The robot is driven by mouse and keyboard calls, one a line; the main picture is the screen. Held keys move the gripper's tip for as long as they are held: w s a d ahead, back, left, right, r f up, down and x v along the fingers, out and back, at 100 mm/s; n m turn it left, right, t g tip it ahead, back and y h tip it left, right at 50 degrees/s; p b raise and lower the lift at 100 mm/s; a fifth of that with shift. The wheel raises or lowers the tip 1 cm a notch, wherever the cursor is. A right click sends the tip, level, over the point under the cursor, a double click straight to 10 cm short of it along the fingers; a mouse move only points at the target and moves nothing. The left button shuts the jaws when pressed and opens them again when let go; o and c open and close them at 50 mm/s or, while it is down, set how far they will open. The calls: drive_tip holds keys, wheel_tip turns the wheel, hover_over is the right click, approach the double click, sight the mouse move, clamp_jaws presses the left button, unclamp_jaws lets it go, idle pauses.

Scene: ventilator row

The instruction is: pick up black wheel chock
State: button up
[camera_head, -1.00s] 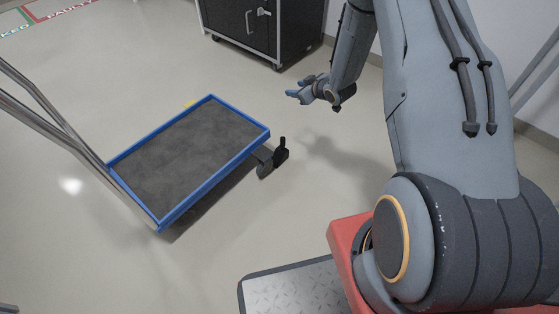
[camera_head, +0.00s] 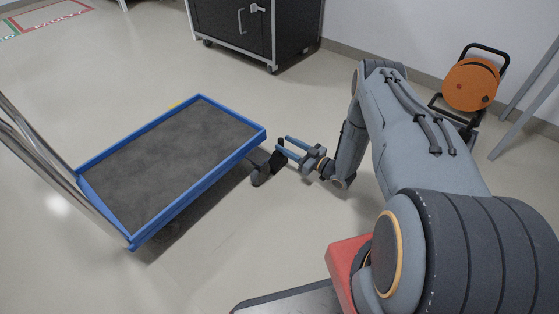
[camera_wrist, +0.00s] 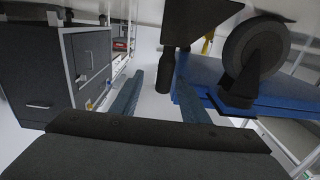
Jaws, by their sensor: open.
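The black wheel chock (camera_head: 277,160) stands on the floor beside the caster at the right corner of the blue trolley. In the wrist view the chock (camera_wrist: 192,18) appears inverted as a dark block at the top, with its handle (camera_wrist: 166,72) hanging down. My gripper (camera_head: 283,146) is open, with its two blue-grey fingers reaching left to the chock's handle. In the wrist view the handle shows between the fingertips of my gripper (camera_wrist: 160,68), closer to the right finger. I cannot tell whether they touch. The chock's lower part is partly hidden in the head view.
The blue-rimmed trolley (camera_head: 103,224) with a grey deck stands at left; its caster wheel (camera_wrist: 256,48) is close to the chock. A black cabinet (camera_head: 236,30) stands at the back. An orange cable reel (camera_head: 470,84) is at right. Floor in front of the trolley is clear.

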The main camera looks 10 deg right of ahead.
drive_tip(key=b+x, duration=0.3)
drive_tip(key=x, duration=0.3)
drive_tip(key=shift+w+a+r, duration=0.2)
drive_tip(key=shift+a+r, duration=0.05)
drive_tip(key=shift+a, duration=0.2)
clamp_jaws()
